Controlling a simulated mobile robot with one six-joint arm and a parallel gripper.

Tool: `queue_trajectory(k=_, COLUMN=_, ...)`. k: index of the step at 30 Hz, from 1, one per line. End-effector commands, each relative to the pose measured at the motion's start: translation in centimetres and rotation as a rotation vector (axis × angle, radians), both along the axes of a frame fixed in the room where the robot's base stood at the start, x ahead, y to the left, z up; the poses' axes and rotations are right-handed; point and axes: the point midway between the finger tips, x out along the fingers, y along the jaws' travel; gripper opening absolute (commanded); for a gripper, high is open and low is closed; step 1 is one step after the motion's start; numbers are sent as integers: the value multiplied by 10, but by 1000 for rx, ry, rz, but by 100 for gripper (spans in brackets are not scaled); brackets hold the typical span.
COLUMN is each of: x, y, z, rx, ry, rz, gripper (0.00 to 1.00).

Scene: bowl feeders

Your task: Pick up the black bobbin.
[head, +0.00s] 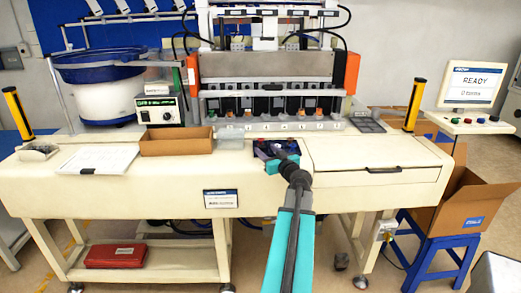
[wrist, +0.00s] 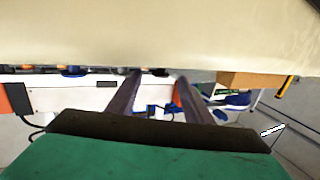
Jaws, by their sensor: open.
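I cannot pick out the black bobbin for sure in either view. Dark and bluish small things sit in a dark opening (head: 266,148) in the front of the bench top in the head view, partly covered by my gripper. My gripper (head: 277,157) is over this opening, at the end of my teal arm. In the wrist view my gripper (wrist: 158,74) shows two dark fingers spread apart with nothing seen between them. Their tips are near the edge of a cream surface (wrist: 150,35).
An open cardboard box (head: 177,146) and a small clear tray (head: 230,139) stand left of the opening. A machine with a row of stations (head: 270,108) rises behind it. A closed cream panel (head: 370,172) with a dark handle is to the right. A bowl feeder (head: 105,100) stands far left.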

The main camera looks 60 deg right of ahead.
Motion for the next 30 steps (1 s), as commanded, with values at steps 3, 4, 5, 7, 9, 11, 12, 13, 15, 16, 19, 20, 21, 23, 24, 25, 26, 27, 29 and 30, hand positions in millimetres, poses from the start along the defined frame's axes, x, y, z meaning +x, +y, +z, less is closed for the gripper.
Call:
queue_trajectory(k=3, x=11, y=-8, z=1, rx=1, ry=0, rz=1, gripper=46)
queue_trajectory(k=4, x=14, y=-10, z=1, rx=1, ry=-1, rz=1, gripper=46)
queue_trajectory(k=5, x=16, y=-11, z=1, rx=1, ry=-1, rz=1, gripper=46)
queue_trajectory(k=7, x=20, y=-13, z=0, rx=0, ry=0, rz=1, gripper=46)
queue_trajectory(k=9, x=23, y=-15, z=0, rx=0, ry=0, rz=1, gripper=46)
queue_trajectory(k=11, x=25, y=-16, z=-1, rx=0, ry=0, rz=0, gripper=46)
queue_trajectory(k=12, x=25, y=-16, z=-1, rx=0, ry=0, rz=0, gripper=46)
queue_trajectory(k=13, x=25, y=-16, z=-2, rx=0, ry=0, rz=0, gripper=46)
queue_trajectory(k=15, x=25, y=-16, z=-2, rx=0, ry=0, rz=0, gripper=46)
queue_trajectory(k=16, x=25, y=-16, z=-2, rx=0, ry=0, rz=0, gripper=46)
queue_trajectory(k=19, x=25, y=-16, z=-2, rx=0, ry=0, rz=0, gripper=46)
queue_trajectory(k=20, x=25, y=-16, z=-2, rx=0, ry=0, rz=0, gripper=46)
queue_trajectory(k=21, x=25, y=-16, z=-2, rx=0, ry=0, rz=0, gripper=46)
queue_trajectory(k=23, x=25, y=-16, z=-2, rx=0, ry=0, rz=0, gripper=46)
queue_trajectory(k=24, x=25, y=-16, z=-2, rx=0, ry=0, rz=0, gripper=46)
queue_trajectory(k=25, x=25, y=-16, z=-2, rx=0, ry=0, rz=0, gripper=46)
queue_trajectory(k=26, x=25, y=-16, z=-2, rx=0, ry=0, rz=0, gripper=46)
queue_trajectory(k=27, x=25, y=-16, z=-2, rx=0, ry=0, rz=0, gripper=46)
queue_trajectory(k=29, x=25, y=-16, z=-2, rx=0, ry=0, rz=0, gripper=45)
queue_trajectory(k=30, x=25, y=-16, z=-2, rx=0, ry=0, rz=0, gripper=38)
